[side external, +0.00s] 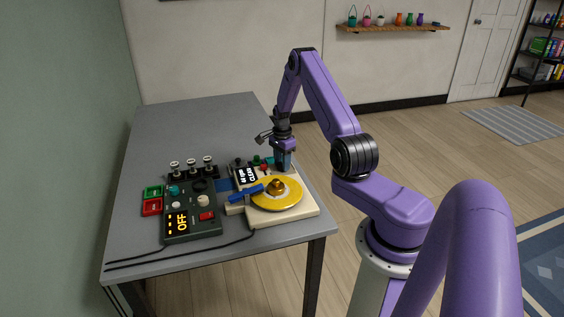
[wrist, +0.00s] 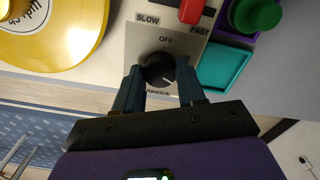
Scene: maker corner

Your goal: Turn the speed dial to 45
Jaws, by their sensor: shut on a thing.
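The black round speed dial (wrist: 159,68) sits on a light grey plate of the record player. The word OFF is printed above it, and lettering below it is partly hidden and unreadable. A pale pointer mark on the dial seems to face the lower right of the wrist view. My gripper (wrist: 160,77) has one finger on each side of the dial and is shut on it. In the side view my gripper (side external: 283,164) points down at the player's back right corner and hides the dial. The cream record player (side external: 296,211) carries a yellow record (side external: 262,201).
A red slider (wrist: 192,11) marked SLOW and FAST, a green button (wrist: 258,13) and a teal tray (wrist: 222,67) lie close to the dial. A dark control box (side external: 190,226) reading OFF stands left of the player. The table's back (side external: 190,122) is clear.

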